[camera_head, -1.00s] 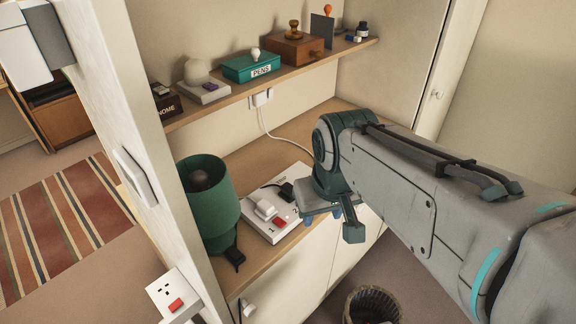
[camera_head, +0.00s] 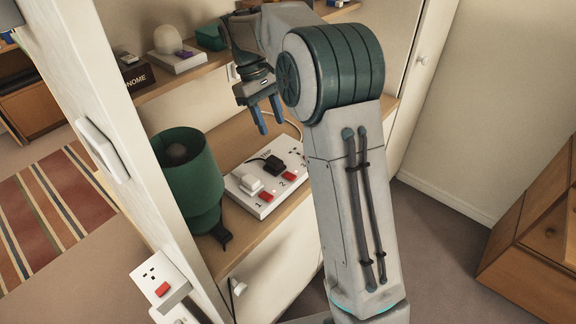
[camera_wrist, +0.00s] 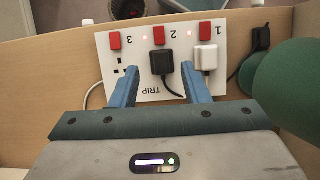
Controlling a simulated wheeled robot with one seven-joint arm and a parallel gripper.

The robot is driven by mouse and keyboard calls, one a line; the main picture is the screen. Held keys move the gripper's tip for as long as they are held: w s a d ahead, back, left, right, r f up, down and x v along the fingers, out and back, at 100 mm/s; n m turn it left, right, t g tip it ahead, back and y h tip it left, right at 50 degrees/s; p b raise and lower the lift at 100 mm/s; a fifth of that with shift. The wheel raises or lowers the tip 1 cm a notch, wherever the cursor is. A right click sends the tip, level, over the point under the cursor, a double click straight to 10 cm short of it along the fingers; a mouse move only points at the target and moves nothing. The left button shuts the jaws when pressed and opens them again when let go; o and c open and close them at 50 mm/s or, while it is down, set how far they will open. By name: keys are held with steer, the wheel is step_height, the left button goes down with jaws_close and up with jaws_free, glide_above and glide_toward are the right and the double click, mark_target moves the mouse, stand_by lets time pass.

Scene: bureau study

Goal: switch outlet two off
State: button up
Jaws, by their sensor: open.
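The white power strip (camera_head: 262,206) lies on the wooden desk and fills the upper middle of the wrist view (camera_wrist: 146,90). Its labels appear upside down there. Outlet two holds a black plug (camera_wrist: 161,62) with a black cord. The red switch two (camera_wrist: 159,35) sits beyond that plug, beside the number 2; it also shows in the head view (camera_head: 288,178). Its rocker tilt is too small to tell. My gripper (camera_head: 268,127) is open and empty above the strip. In the wrist view its blue fingers (camera_wrist: 158,72) straddle the black plug's position, apart from the switch.
A white plug (camera_wrist: 206,57) fills outlet one, near red switch one (camera_wrist: 205,31). Red switch three (camera_wrist: 115,40) is at the other side. A green lamp (camera_head: 190,180) stands left of the strip. A shelf (camera_head: 150,92) runs behind; a white post (camera_head: 115,150) stands at left.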

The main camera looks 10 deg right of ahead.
mark_target(288, 174)
steer(key=x, duration=1.4)
steer(key=shift+w+a+f+p, duration=0.1)
steer(key=shift+w+f+p, duration=0.15)
steer(key=shift+w+p, duration=0.1)
steer(key=shift+c, duration=0.3)
